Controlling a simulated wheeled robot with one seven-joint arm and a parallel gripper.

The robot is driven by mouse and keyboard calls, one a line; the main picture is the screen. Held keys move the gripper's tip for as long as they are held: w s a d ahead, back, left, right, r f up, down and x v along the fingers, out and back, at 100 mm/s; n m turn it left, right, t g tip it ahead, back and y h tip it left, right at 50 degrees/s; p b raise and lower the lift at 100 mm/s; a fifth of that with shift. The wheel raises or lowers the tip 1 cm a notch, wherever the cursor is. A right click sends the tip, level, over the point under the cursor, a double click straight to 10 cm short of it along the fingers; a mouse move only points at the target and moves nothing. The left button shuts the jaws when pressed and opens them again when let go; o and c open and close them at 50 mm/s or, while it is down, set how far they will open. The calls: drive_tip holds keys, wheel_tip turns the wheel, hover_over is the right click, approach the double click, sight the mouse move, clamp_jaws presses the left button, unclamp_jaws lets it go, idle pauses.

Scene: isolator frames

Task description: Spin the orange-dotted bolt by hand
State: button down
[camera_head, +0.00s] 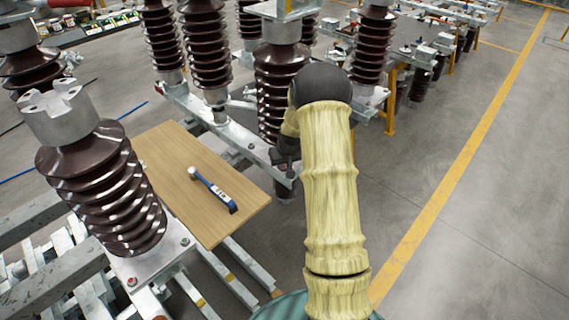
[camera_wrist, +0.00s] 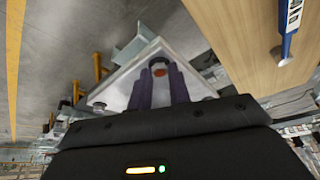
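The orange-dotted bolt (camera_wrist: 159,71) shows in the wrist view on a pale metal plate (camera_wrist: 125,78), between the tips of my gripper's two purple fingers. My gripper (camera_wrist: 157,77) has its fingers apart, one on each side of the bolt. I cannot tell whether either finger touches it. In the head view my gripper (camera_head: 285,158) is dark and small at the end of my arm, by the base of a brown ribbed insulator (camera_head: 277,85). The bolt is hidden there.
A large insulator (camera_head: 105,190) stands at the left on a metal base with bolts (camera_head: 184,241). More insulators stand behind. The floor (camera_head: 480,200) at the right is clear.

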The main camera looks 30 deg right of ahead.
drive_tip(key=shift+w+r+m, duration=0.1)
drive_tip(key=shift+w+m, duration=0.1)
drive_tip(key=shift+m, duration=0.1)
drive_tip(key=shift+m+h, duration=0.4)
drive_tip(key=m, duration=0.2)
drive_tip(key=m+h+p, duration=0.1)
drive_tip(key=shift+a+r+m+g, duration=0.1)
drive_tip(key=shift+a+m+g, duration=0.2)
drive_tip(key=shift+a+m, duration=0.1)
drive_tip(key=m+g+h+p, duration=0.1)
drive_tip(key=m+p, duration=0.1)
drive_tip(key=m, duration=0.1)
drive_tip(key=shift+w, duration=0.15)
drive_tip(key=shift+m+g+h+p, duration=0.4)
drive_tip(key=shift+m+p, duration=0.2)
drive_tip(key=shift+m, duration=0.8)
drive_tip(key=shift+w, duration=0.1)
drive_tip(key=c, duration=1.3)
unclamp_jaws()
